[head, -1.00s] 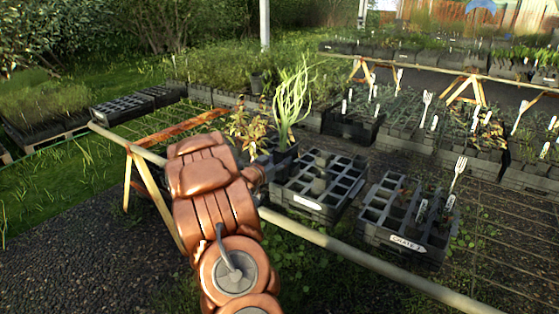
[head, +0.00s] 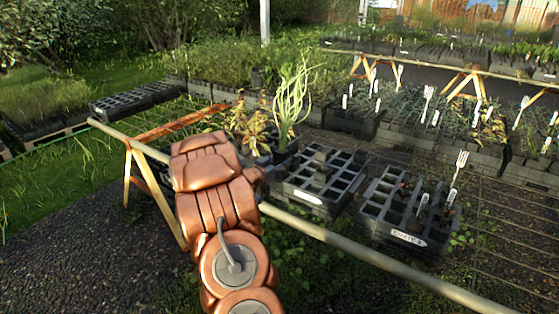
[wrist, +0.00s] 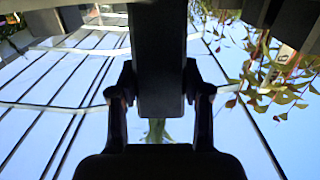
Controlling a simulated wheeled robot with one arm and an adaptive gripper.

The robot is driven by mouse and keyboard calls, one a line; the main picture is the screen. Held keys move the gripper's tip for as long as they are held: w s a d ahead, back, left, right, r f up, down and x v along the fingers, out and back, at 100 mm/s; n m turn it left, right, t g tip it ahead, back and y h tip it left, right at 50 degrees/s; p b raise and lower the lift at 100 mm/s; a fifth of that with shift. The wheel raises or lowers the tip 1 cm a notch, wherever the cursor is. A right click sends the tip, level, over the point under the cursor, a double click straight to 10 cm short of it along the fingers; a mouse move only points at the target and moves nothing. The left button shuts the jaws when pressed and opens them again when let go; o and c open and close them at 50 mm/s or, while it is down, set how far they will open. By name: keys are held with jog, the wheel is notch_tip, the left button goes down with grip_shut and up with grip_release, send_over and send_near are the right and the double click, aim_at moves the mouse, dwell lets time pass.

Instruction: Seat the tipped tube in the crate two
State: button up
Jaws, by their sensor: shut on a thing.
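In the wrist view, my gripper (wrist: 160,92) is shut on a dark, square-sided tube (wrist: 160,45), one finger on each side. Green leaf (wrist: 157,130) shows just below the tube's end in that view. In the head view my copper arm hides the jaws, and I cannot make out the held tube there. Crate two (head: 408,237), a black celled crate with a white label on its front, stands right of my arm. It has several empty cells, some dark plants, white tags and a white fork-shaped marker.
Another black celled crate (head: 308,197) stands left of crate two, with grey blocks in some cells. A tall green plant (head: 291,105) and a yellow-red leafy plant (head: 252,128) stand beyond my arm. A long rail (head: 350,252) runs in front of the crates.

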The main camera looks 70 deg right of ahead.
jog(key=shift+f+b, duration=0.5)
jog(key=shift+f, duration=0.8)
jog(key=o, duration=1.3)
jog(key=shift+o, duration=0.2)
jog(key=v, duration=1.2)
